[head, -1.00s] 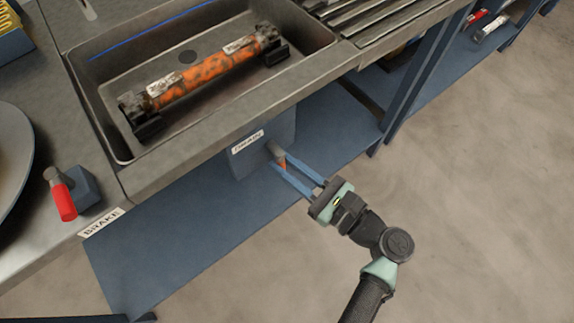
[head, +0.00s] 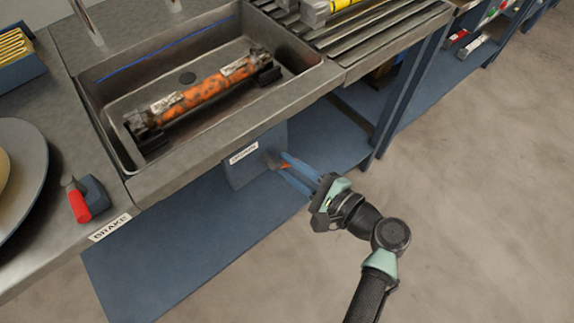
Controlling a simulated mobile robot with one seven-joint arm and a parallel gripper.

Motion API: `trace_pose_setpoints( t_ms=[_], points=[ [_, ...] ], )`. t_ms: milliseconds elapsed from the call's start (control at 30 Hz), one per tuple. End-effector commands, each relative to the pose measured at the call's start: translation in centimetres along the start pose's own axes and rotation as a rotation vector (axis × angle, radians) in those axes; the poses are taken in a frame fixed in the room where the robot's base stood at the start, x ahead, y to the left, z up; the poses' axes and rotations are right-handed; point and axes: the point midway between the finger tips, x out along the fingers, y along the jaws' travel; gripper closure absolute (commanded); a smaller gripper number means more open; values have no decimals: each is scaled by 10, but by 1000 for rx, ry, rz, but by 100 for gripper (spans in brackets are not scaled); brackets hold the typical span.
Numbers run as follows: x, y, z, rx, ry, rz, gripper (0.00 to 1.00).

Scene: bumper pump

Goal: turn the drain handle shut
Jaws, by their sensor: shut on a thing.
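The drain handle (head: 284,165) is a small red-orange lever on a grey hub (head: 270,158). It sits on the blue panel (head: 240,173) under the front of the sink, beside a white label (head: 243,153). My gripper (head: 284,167) reaches in from the right with its blue fingers shut on the handle. The fingers hide most of the handle, so its exact angle is hard to tell.
The sink (head: 112,98) above holds an orange, dirty cylinder (head: 200,95) lying on black supports. A red brake lever (head: 80,207) is on the bench at left. A blue shelf (head: 150,255) lies below. The floor at right is clear.

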Motion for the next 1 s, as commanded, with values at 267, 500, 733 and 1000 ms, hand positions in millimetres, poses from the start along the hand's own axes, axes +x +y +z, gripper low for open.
trace_pose_setpoints(
  t_ms=[267, 500, 733, 1000],
  points=[
    [-2, -8, 2, -256, 54, -2, 100],
    [-4, -13, 4, -456, 94, -1, 100],
    [-4, -17, 6, -598, 122, -1, 100],
    [-5, -19, 8, -682, 139, -2, 100]
  ],
)
